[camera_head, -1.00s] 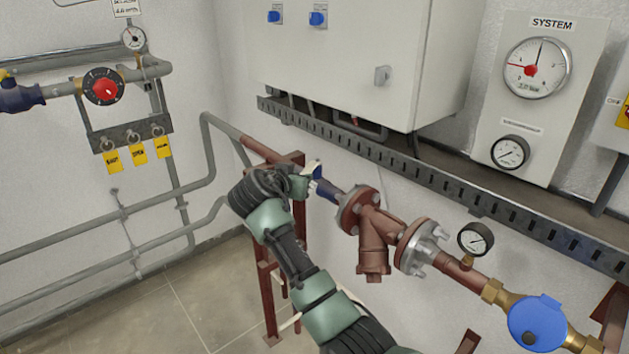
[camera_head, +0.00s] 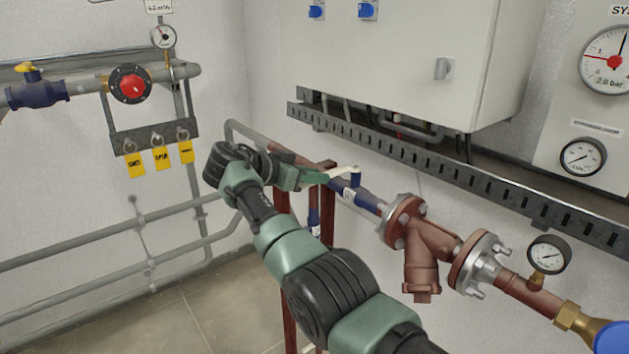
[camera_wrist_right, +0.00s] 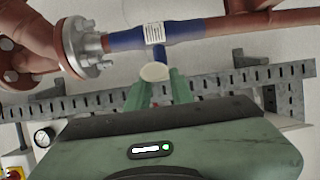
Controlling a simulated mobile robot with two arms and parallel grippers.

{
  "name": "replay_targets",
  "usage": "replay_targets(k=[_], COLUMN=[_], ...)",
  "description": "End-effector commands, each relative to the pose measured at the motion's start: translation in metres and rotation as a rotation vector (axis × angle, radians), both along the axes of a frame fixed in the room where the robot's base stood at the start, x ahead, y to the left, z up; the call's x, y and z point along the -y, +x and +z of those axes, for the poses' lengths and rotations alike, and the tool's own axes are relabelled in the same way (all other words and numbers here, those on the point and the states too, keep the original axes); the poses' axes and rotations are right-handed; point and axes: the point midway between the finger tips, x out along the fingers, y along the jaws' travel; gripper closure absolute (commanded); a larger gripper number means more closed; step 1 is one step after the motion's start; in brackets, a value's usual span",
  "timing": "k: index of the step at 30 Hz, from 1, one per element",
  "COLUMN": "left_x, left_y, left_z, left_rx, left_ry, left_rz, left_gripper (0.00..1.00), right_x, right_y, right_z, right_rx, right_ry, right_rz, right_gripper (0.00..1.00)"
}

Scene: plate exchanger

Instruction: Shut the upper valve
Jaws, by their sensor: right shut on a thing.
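The upper valve (camera_head: 352,192) is a blue body on the red-brown pipe, left of a flange, with a pale lever (camera_head: 343,173) on its stem. The lever points left, roughly level, from the stem. My right gripper (camera_head: 312,178) is shut on the lever's free end; its fingers hide that end. In the right wrist view, the green fingers (camera_wrist_right: 160,92) are beside a pale rounded lever part (camera_wrist_right: 154,72), below the blue valve body (camera_wrist_right: 155,36). My left gripper is not in view.
A lower blue fitting (camera_head: 314,219) shows beside the red-brown stand. A slotted cable tray (camera_head: 440,175) runs behind the pipe under a white cabinet (camera_head: 400,60). A flanged strainer (camera_head: 422,260) and a pressure gauge (camera_head: 548,256) are right. Another blue valve (camera_head: 38,93) is far left.

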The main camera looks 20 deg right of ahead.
Motion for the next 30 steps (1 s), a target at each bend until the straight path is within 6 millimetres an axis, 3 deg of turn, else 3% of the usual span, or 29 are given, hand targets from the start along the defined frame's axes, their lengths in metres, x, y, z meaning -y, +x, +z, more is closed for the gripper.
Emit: replay_targets(k=[25, 26, 27, 30], left_x=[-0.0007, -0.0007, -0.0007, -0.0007], left_y=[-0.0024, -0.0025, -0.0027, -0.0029], left_z=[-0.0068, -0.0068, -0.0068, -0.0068], left_rx=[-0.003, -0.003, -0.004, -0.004], left_ry=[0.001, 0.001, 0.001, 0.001], left_rz=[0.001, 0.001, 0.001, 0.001], left_gripper=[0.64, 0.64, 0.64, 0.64], right_x=[0.0009, 0.001, 0.001, 0.0011], right_y=[-0.0022, -0.0023, -0.0023, -0.0025], right_z=[0.0042, 0.0043, 0.0042, 0.0035], right_rx=[0.012, 0.012, 0.011, 0.01], right_ry=[-0.005, -0.006, -0.005, -0.005], right_rz=[-0.058, -0.058, -0.058, -0.058], right_gripper=[1.0, 0.69, 0.58, 0.55])
